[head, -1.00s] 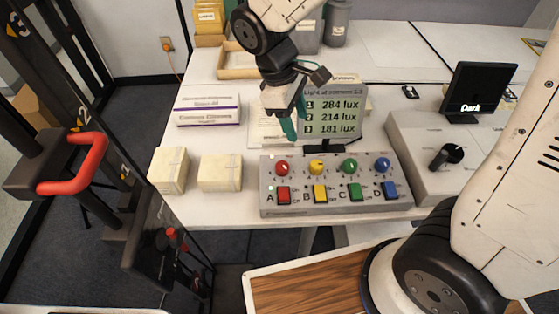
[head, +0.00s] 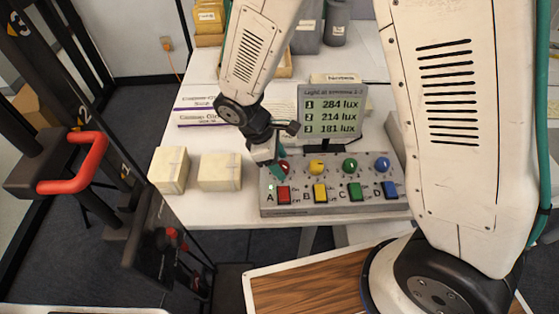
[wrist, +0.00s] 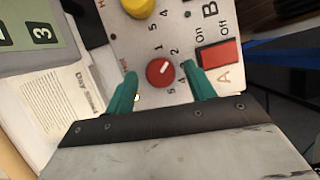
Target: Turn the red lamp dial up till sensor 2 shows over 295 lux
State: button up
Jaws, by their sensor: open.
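The red lamp dial (wrist: 160,72) sits on the grey control panel (head: 330,211), above the red switch A. In the wrist view it lies between the two teal fingers of my gripper (wrist: 163,88), with a gap on each side. In the head view my gripper (head: 276,171) is at the panel's left end and partly hides the red dial (head: 284,166). My gripper is open and holds nothing. The display (head: 333,111) behind the panel reads sensor 1 284 lux, sensor 2 214 lux, sensor 3 181 lux.
Yellow (head: 317,166), green (head: 350,165) and blue (head: 382,164) dials stand in a row right of the red one, with coloured switches below. Two cream boxes (head: 220,172) stand left of the panel. A wooden-topped surface (head: 305,292) is in front.

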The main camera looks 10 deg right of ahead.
jog(key=shift+d+f, duration=0.1)
jog(key=shift+f, duration=0.1)
jog(key=shift+c, duration=0.3)
jog(key=c, duration=0.9)
jog(key=shift+m, duration=0.4)
jog(key=m+g, duration=0.1)
jog(key=m, duration=0.1)
jog(key=shift+w+m, duration=0.1)
jog(key=shift+m, duration=0.3)
jog(key=shift+w+d+m+g+y, duration=0.1)
jog(key=shift+m+g+y, duration=0.3)
jog(key=shift+m, duration=0.65)
jog(key=shift+m+g+y, duration=0.3)
jog(key=shift+m+y, duration=0.1)
jog(key=shift+m, duration=0.65)
